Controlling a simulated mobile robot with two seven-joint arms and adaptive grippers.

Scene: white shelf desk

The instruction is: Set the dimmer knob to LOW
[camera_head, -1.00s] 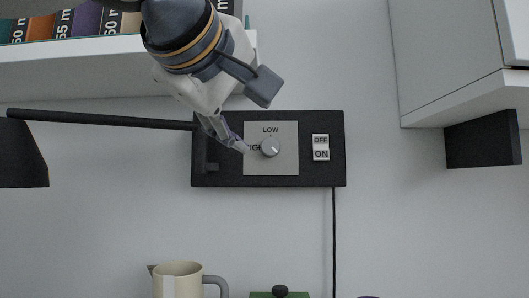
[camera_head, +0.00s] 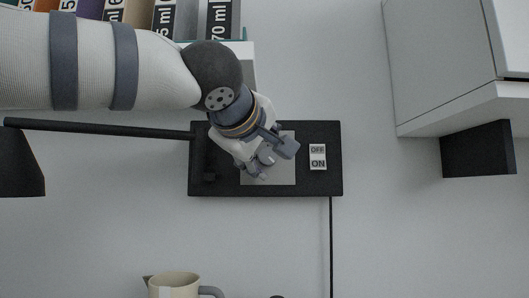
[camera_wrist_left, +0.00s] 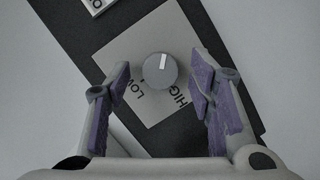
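The grey dimmer knob (camera_wrist_left: 160,70) sits on a light square plate (camera_wrist_left: 150,45) in the left wrist view. Its white mark points up in that picture, away from both the LOW print (camera_wrist_left: 118,92) at lower left and the partly covered HIGH print (camera_wrist_left: 182,98) at lower right. My left gripper (camera_head: 258,170) is open in front of the plate and hides the knob in the head view. In the left wrist view its purple-padded fingers appear on either side of the knob, with gaps on both sides. My right gripper is not in view.
The black panel (camera_head: 332,184) also carries an OFF/ON switch (camera_head: 317,157) at right. A black lamp arm (camera_head: 100,128) runs left of it. A shelf with boxes is above, a white cabinet (camera_head: 440,65) at right, a jug (camera_head: 174,285) below.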

